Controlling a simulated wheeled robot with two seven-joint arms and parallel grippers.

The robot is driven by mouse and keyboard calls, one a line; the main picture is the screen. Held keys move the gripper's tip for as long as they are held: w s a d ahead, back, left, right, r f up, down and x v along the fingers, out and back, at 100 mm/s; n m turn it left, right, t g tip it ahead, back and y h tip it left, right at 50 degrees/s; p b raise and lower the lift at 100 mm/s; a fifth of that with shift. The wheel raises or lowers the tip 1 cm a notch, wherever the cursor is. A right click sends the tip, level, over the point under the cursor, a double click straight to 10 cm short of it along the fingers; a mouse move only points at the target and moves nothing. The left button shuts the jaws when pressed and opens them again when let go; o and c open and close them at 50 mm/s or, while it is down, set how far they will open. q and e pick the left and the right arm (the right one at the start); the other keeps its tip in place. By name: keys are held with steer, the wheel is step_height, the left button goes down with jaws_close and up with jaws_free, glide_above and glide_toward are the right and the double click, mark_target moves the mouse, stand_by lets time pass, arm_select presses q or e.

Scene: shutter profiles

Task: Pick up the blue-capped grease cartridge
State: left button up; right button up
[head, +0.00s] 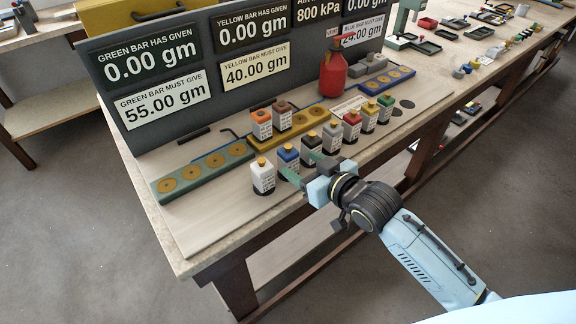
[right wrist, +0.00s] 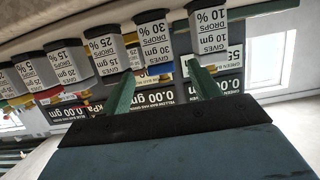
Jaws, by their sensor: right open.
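The blue-capped grease cartridge (head: 288,158) stands upright in the front row on the board, between a white-capped cartridge (head: 263,177) and a dark-capped one (head: 311,148). My right gripper (head: 304,168) is open at the near side of the row, close to the blue-capped cartridge, whose lower part is partly hidden by a finger. In the right wrist view, upside down, the green fingers of my gripper (right wrist: 163,88) are spread, with a cartridge labelled 30 gm (right wrist: 155,42) in line between them. I cannot tell whether they touch it. My left gripper is not in view.
More cartridges, including a red-capped one (head: 351,127), continue the row to the right. Behind stand a green bar with round holes (head: 205,172), a yellow bar (head: 300,120), a red bottle (head: 333,75) and a display panel (head: 150,75). The board's near left is clear.

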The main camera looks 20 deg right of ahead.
mark_target(284, 154)
steer(key=b+x, duration=0.1)
steer(key=x, duration=0.7)
steer(key=shift+w+f, duration=0.1)
steer(key=c, duration=1.2)
